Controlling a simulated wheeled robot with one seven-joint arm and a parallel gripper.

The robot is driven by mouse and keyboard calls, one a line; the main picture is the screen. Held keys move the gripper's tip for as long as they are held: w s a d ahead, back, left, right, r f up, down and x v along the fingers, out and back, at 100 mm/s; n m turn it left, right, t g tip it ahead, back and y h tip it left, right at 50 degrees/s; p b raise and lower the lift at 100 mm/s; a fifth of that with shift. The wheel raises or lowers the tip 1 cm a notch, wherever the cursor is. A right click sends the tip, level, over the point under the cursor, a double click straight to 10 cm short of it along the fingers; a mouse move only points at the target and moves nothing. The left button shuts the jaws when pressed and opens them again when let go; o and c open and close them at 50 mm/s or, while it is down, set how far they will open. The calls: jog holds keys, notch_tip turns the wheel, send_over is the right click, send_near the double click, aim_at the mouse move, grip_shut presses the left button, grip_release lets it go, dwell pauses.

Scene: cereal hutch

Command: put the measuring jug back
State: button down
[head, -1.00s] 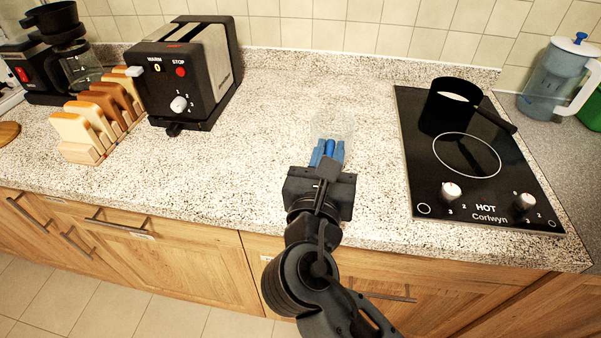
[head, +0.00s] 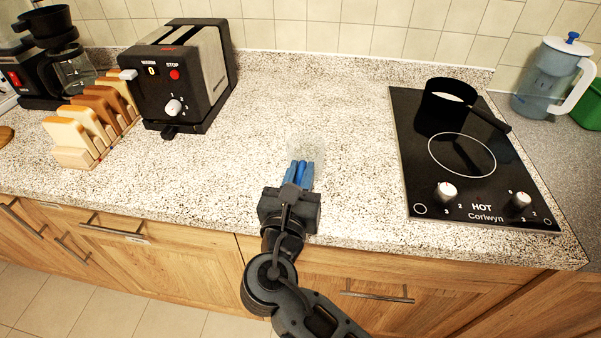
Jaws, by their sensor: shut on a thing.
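My gripper (head: 300,170) is over the front part of the speckled counter, its blue fingers pointing toward the back wall. It is shut on a clear, see-through measuring jug (head: 305,150), which shows faintly just beyond and around the fingertips. The jug's outline is hard to make out against the counter, and the fingers hide part of it. I cannot tell whether its base touches the counter.
A black toaster (head: 190,80) and a rack of toast (head: 88,140) stand at left, a coffee maker (head: 45,65) behind them. At right is a black hob (head: 465,165) with a pan of white contents (head: 447,105), then a blue pitcher (head: 548,80). The middle counter (head: 310,80) is clear.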

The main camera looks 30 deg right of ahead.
jog(key=c, duration=1)
grip_release()
jog(key=b+v, duration=0.1)
jog(key=v, duration=1.1)
jog(key=s+d+f+m+g+y, duration=0.1)
jog(key=s+d+f+m+y, duration=0.3)
jog(key=s+f, duration=0.3)
jog(key=s+d+f+m+g+y, duration=0.1)
jog(key=s+f+m+y, duration=0.4)
jog(key=s+f, duration=0.15)
jog(key=s+d+r+m+t, duration=0.1)
jog(key=s+r+m, duration=0.3)
jog(key=s+m, duration=0.1)
jog(key=s+d+r+m+y, duration=0.1)
jog(key=s+d+r+m, duration=0.1)
jog(key=s+r+m, duration=0.3)
jog(key=s+d+r+m+t+y, duration=0.1)
jog(key=s+r+m, duration=0.4)
jog(key=m, duration=0.4)
jog(key=shift+d+m+t, duration=0.2)
jog(key=shift+m+t, duration=0.1)
jog(key=shift+m, duration=0.1)
